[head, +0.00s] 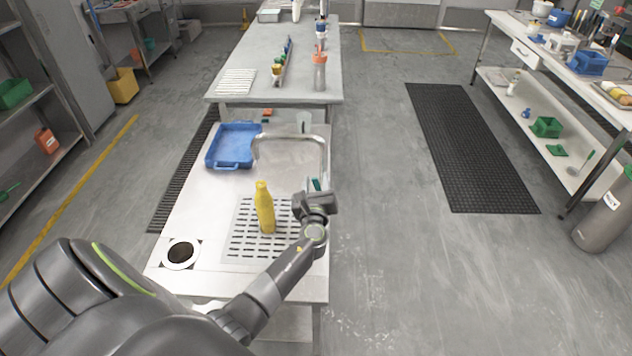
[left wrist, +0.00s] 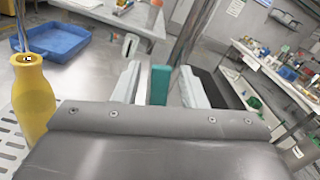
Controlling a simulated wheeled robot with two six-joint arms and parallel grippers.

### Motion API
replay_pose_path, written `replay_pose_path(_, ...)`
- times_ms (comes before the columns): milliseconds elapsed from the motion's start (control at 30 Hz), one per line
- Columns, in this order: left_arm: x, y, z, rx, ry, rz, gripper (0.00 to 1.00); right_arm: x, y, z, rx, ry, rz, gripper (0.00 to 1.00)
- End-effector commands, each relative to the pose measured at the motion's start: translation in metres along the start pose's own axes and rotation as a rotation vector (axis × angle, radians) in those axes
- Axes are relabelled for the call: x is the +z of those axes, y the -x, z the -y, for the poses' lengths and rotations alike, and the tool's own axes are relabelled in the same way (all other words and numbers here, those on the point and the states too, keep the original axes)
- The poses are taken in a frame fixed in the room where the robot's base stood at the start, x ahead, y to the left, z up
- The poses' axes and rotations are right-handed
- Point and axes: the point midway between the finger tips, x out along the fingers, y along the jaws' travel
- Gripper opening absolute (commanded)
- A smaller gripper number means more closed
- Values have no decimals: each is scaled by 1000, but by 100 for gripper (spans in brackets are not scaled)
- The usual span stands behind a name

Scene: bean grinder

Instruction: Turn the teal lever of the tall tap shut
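The tall tap (head: 290,137) is a metal pipe that arches over the steel counter. Its teal lever (head: 317,184) shows just past my left gripper (head: 314,194), which covers part of it. In the left wrist view the teal lever (left wrist: 160,85) stands upright between the two pale fingers of my left gripper (left wrist: 158,88). The fingers are apart, with a narrow gap on each side of the lever. I cannot tell whether either finger touches it. My right gripper is not in view.
A blue tray (head: 233,145) lies behind, and a round dark-filled opening (head: 181,253) is at front left.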

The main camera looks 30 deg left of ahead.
Motion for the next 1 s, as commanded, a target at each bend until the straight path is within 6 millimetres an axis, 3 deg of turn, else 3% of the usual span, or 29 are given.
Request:
replay_pose_path(300,0,-2,0,0,-1,0,38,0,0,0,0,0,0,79)
replay_pose_path(600,0,-2,0,0,-1,0,0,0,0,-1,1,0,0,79)
replay_pose_path(867,0,-2,0,0,-2,0,0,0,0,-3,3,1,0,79)
replay_pose_path(1000,-4,-13,6,-2,-25,1,0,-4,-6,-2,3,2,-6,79)
